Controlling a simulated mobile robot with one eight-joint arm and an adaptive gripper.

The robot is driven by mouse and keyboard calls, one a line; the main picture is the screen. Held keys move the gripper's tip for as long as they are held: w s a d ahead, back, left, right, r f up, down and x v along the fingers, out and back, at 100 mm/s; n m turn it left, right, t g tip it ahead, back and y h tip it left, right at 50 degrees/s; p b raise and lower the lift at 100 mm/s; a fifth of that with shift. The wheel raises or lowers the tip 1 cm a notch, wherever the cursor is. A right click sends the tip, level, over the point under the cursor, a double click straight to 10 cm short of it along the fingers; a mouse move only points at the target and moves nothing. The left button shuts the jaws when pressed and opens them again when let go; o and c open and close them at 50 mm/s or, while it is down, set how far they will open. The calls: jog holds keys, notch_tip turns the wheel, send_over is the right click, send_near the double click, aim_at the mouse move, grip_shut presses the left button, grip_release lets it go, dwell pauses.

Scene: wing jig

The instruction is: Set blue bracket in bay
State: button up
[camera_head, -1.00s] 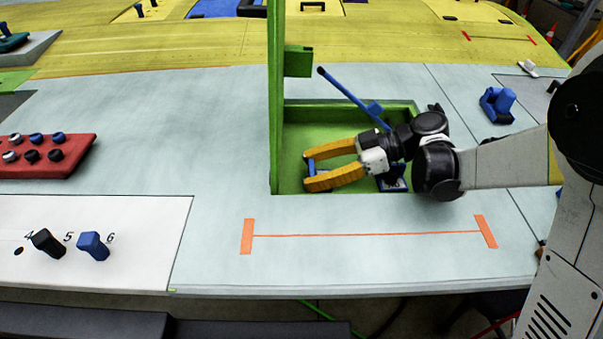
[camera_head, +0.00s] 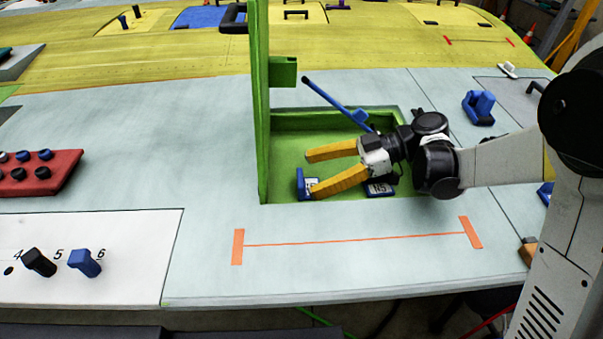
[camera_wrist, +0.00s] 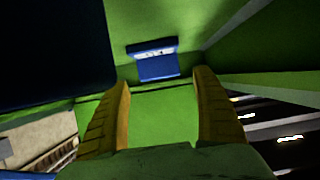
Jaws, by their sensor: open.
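A blue bracket (camera_head: 303,186) with a white label stands inside the green bay (camera_head: 285,145), near its left wall and front corner. My gripper (camera_head: 311,174) reaches into the bay from the right. Its two yellow fingers are apart, with their tips just right of the bracket, and the near finger covers part of it. In the wrist view the bracket (camera_wrist: 155,62) shows beyond the open fingers (camera_wrist: 163,85), with green floor between them. I cannot tell whether a finger touches it.
A labelled blue piece (camera_head: 379,189) lies under my gripper in the bay. A blue rod (camera_head: 335,100) leans over the bay's back edge. A tall green panel (camera_head: 262,100) rises at the left. Another blue bracket (camera_head: 478,107) stands on the surface at right.

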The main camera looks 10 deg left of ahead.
jog(key=p+v, duration=0.1)
jog(key=v, duration=0.3)
jog(key=shift+d, duration=0.1)
dwell(1.1)
